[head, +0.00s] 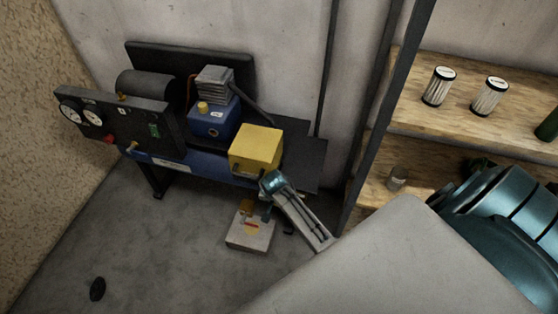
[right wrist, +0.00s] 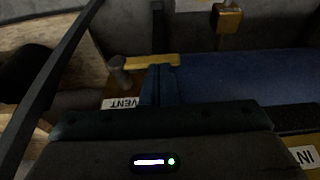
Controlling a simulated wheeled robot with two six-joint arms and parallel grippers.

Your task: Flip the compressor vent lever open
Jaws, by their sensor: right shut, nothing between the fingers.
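The compressor (head: 165,160) stands against the wall in the head view. In the right wrist view, a brass lever bar (right wrist: 150,62) lies roughly crosswise, with a grey round post (right wrist: 118,72) at its left end. A white VENT label (right wrist: 122,103) is just below it. My right gripper (right wrist: 160,68) is shut and empty, its fingertips right at the brass bar; whether they touch it I cannot tell. In the head view my right gripper (head: 267,210) is at the compressor's right front, below the yellow box (head: 256,148), and the lever is not discernible there. My left gripper is out of view.
A wooden shelf (head: 465,130) with filter cartridges stands at the right, behind a dark post (head: 390,110). Another brass fitting (right wrist: 228,18) shows in the wrist view. The floor at front left is mostly clear.

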